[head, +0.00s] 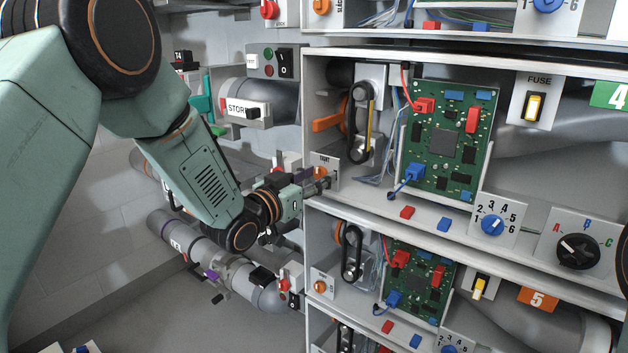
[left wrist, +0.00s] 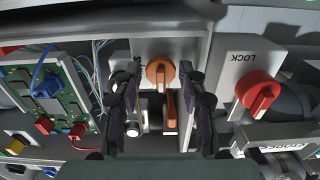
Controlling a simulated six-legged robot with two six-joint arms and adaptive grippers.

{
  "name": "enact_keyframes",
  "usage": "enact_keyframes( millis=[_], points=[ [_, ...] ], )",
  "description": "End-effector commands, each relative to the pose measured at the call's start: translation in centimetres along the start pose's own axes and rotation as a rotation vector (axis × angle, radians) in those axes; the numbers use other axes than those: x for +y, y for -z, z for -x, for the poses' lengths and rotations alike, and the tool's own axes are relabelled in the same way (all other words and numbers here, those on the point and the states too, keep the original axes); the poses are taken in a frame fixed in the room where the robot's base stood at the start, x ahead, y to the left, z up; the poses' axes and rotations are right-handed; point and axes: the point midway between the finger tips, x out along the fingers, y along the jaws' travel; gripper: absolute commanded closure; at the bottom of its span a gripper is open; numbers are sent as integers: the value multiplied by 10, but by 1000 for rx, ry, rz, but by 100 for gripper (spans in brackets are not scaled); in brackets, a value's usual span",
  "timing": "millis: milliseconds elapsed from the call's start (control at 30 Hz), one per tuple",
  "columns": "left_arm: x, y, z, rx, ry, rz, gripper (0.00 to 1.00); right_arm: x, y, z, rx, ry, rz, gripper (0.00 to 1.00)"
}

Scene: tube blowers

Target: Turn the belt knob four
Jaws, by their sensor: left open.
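The belt knob of bay four is a round orange knob (left wrist: 160,72) on a pale label plate in the left wrist view. In the head view its plate (head: 325,159) stands at the left front edge of the bay marked 4. My left gripper (head: 319,186) reaches this plate from the left. Its jaws (left wrist: 161,88) are open, one finger on each side of the knob in the wrist picture. I cannot tell whether the fingers touch it. In the head view the gripper partly hides the knob. My right gripper is not seen.
An orange lever (head: 328,123) and black belt (head: 357,123) sit behind the plate. A green circuit board (head: 449,137) with plugged wires stands to the right. A red lock knob (left wrist: 257,94) is close by. Pipes (head: 256,282) and the shelf edge crowd the arm.

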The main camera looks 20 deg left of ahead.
Motion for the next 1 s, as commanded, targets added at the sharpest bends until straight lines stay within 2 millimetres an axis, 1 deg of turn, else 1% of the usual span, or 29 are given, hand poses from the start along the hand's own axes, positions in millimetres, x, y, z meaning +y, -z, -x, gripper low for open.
enact_keyframes(
  millis=[100,567,600,767,1000],
  points=[
    [0,0,0,-1,0,0,59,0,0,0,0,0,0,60],
    [0,0,1,0,1,0,98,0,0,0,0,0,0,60],
    [0,0,0,0,1,0,100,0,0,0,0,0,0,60],
    [0,0,0,0,1,-10,100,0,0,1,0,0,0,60],
    [0,1,0,0,1,-103,100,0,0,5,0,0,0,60]
  ],
)
